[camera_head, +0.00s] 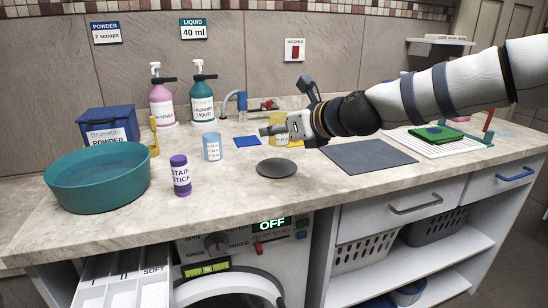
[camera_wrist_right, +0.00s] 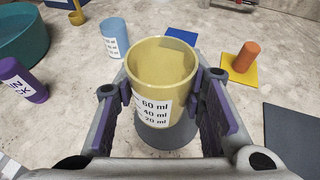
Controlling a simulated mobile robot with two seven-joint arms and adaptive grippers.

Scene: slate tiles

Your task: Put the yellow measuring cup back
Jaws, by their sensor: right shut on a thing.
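The yellow measuring cup (camera_wrist_right: 163,75) is between the fingers of my right gripper (camera_wrist_right: 161,95), which is shut on it. It is upright, its open top faces the camera, and its label reads 60, 40 and 20 ml. In the head view the cup (camera_head: 278,119) is partly hidden by the right gripper (camera_head: 274,130). A yellow square mat (camera_wrist_right: 239,78) lies right of the cup in the wrist view, with an orange cylinder (camera_wrist_right: 246,56) on it. A blue square mat (camera_head: 247,141) is bare. My left gripper is not in view.
A blue measuring cup (camera_head: 212,146) stands left of the blue mat. A grey round mat (camera_head: 277,168) lies in front, a dark rectangular mat (camera_head: 367,156) to the right. A purple stain stick (camera_head: 181,176), teal basin (camera_head: 97,183) and soap bottles (camera_head: 202,97) stand left.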

